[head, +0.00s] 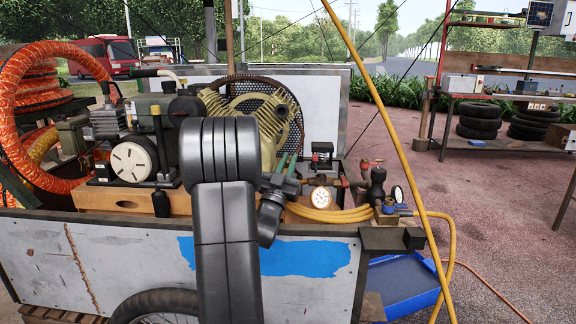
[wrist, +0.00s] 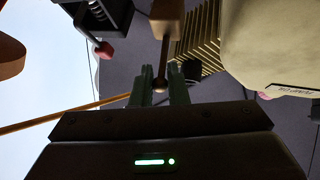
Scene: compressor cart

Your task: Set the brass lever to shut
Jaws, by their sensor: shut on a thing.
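My gripper (head: 287,163) is in front of the compressor at the middle of the head view, with its green fingers pointing up and away. In the wrist view my gripper (wrist: 161,88) has its two fingers closed around the end of a thin brown, brass-like lever (wrist: 163,55). This lever runs from a tan block (wrist: 166,18) to a rounded tip between the fingers. In the head view the lever cannot be made out behind my arm and fingers. Whether it stands at shut cannot be told.
A black switch box (head: 322,152) with a red part stands just right of my gripper.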

